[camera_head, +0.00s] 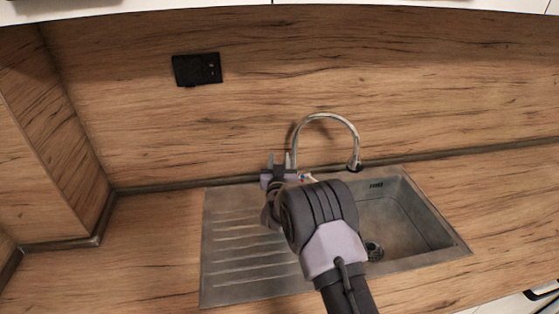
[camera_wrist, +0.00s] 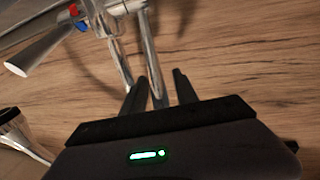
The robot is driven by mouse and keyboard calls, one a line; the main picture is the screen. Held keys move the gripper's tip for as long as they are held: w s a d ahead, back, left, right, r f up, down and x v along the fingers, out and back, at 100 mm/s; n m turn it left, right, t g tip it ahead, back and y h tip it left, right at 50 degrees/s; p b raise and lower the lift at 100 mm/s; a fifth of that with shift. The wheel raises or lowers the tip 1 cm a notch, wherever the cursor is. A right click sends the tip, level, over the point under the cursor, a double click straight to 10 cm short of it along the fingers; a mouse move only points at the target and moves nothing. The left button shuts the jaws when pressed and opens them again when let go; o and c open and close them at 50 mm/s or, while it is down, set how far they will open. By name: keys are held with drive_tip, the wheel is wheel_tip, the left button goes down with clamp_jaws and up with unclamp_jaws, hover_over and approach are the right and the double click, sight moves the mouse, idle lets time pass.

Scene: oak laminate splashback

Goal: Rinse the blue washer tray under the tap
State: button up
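No blue washer tray shows in either view. The chrome tap (camera_head: 326,116) stands behind the sink, its arched spout ending over the basin; no water is visible from it. My gripper (camera_head: 279,158) is beside the tap's base, to its left, with its two fingers apart and nothing seen held. In the wrist view, my gripper's fingers (camera_wrist: 159,84) point toward chrome pipes of the tap (camera_wrist: 153,60). The tap's lever (camera_wrist: 42,57), with a pale end, and a red and blue mark are at the upper left. Whether the fingers touch the tap, I cannot tell.
The metal sink (camera_head: 438,222) has its basin at right and a ribbed drainboard (camera_head: 235,250) at left, bare where visible. My arm hides part of both. A black socket (camera_head: 197,69) is on the wooden splashback. The wooden counter left of the sink is clear.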

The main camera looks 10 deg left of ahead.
clamp_jaws()
idle(1.3)
